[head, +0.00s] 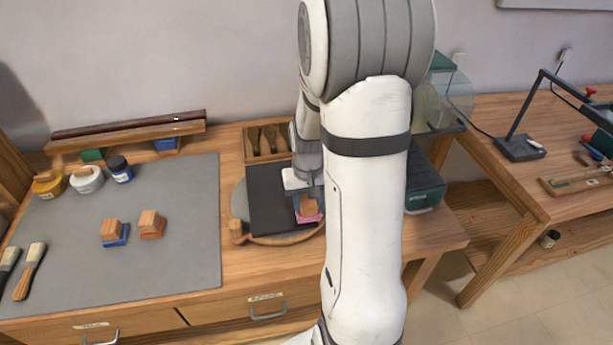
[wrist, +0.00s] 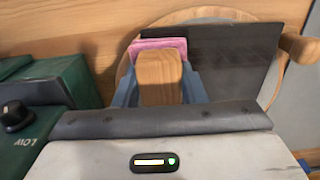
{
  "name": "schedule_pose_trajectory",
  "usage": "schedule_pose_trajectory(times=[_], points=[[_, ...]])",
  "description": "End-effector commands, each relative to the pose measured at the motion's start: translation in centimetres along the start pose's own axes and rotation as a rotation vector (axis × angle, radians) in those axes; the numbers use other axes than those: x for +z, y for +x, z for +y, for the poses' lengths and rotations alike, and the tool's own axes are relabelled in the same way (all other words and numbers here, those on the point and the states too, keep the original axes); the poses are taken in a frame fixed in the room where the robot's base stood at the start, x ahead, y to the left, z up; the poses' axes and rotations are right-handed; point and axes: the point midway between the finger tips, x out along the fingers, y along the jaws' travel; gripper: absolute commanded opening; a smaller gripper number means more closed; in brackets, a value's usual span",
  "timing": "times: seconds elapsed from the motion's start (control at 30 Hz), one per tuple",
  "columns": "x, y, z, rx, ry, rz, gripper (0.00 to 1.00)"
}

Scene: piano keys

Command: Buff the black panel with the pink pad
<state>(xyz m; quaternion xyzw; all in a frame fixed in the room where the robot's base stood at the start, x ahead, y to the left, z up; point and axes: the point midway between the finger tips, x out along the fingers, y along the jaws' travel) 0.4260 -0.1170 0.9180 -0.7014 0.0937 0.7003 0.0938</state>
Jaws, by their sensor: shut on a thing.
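The black panel (head: 268,192) lies on a round wooden stand (head: 237,208) on the bench. The panel also shows in the wrist view (wrist: 232,58), at the upper right. My gripper (head: 306,198) is shut on the wooden handle of the pink pad (head: 309,217), at the panel's right front corner. In the wrist view my gripper's blue-grey fingers (wrist: 159,92) flank the wooden handle, with the pink pad (wrist: 160,44) beyond it, beside or over the panel's left part. I cannot tell whether the pad touches the panel.
A blue pad (head: 115,239) and a red-orange pad (head: 151,230) with wooden handles sit on the grey mat (head: 180,265). Jars (head: 87,179) and brushes (head: 30,270) stand or lie left. A wooden box (head: 257,139) is behind the panel. A green machine (head: 426,185) stands right.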

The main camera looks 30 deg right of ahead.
Motion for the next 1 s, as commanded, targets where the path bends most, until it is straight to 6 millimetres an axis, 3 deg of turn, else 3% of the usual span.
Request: schedule_pose_trajectory(times=[0.23,0.33,0.7,1.0], points=[[0.4,0.0,0.0,0.0,0.005,-0.003,0.16],[0.2,-2.3,0.0,0.0,0.006,0.004,0.16],[0.3,-6.9,-0.2,0.0,0.001,-0.001,0.16],[0.3,-8.0,-0.2,0.0,0.001,-0.001,0.16]])
